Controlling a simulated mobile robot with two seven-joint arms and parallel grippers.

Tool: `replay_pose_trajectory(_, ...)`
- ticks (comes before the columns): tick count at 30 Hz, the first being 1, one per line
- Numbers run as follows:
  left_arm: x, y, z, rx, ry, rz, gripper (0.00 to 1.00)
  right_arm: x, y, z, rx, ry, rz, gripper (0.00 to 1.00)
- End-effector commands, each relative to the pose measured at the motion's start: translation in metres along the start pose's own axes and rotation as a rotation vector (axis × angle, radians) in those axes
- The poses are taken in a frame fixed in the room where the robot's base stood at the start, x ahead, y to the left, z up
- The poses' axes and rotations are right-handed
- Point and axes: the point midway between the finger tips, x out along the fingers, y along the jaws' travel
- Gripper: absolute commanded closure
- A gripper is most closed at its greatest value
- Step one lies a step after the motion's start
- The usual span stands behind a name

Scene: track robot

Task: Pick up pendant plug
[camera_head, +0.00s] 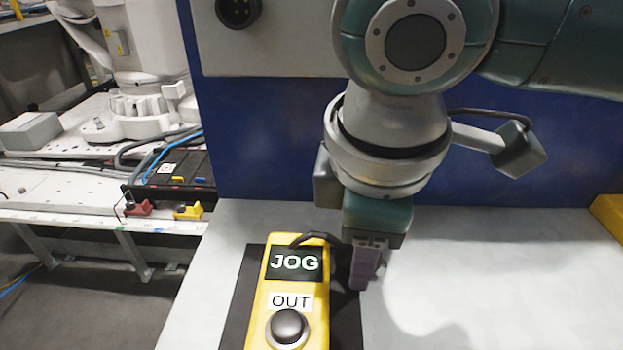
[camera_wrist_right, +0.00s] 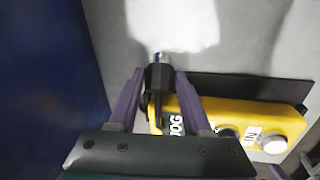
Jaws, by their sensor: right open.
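The pendant plug (camera_wrist_right: 160,77) is a black connector with a shiny metal tip in the right wrist view. It lies between the two purple fingers of my right gripper (camera_wrist_right: 160,73), which stand apart on either side of it. I cannot tell whether either finger touches it. In the head view my right gripper (camera_head: 368,265) points down beside the yellow pendant (camera_head: 270,298), and the plug is hidden there. A black cable (camera_head: 313,237) leaves the pendant's top end toward the gripper. The pendant also shows in the right wrist view (camera_wrist_right: 285,118). My left gripper is out of view.
The pendant lies on a dark mat (camera_head: 346,325) on a light tabletop (camera_head: 500,265). A round black socket (camera_head: 238,12) is on the grey panel above the blue wall (camera_head: 270,150). The tabletop to the right is mostly clear, with a yellow block (camera_head: 609,215) at the edge.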

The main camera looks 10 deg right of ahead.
Motion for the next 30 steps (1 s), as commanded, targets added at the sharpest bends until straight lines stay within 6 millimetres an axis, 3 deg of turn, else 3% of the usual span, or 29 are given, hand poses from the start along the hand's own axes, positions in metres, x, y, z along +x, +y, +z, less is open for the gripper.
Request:
replay_pose_trajectory(7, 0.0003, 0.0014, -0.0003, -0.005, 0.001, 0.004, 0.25, 0.0024, -0.0001, -0.0004, -0.001, 0.002, 0.000, 0.51)
replay_pose_trajectory(20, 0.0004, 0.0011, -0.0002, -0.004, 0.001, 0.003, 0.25, 0.0021, -0.0001, -0.0004, -0.001, 0.002, 0.000, 1.00)
replay_pose_trajectory(30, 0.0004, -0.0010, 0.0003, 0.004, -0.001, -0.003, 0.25, 0.0017, 0.0001, -0.0004, -0.001, 0.002, 0.000, 1.00)
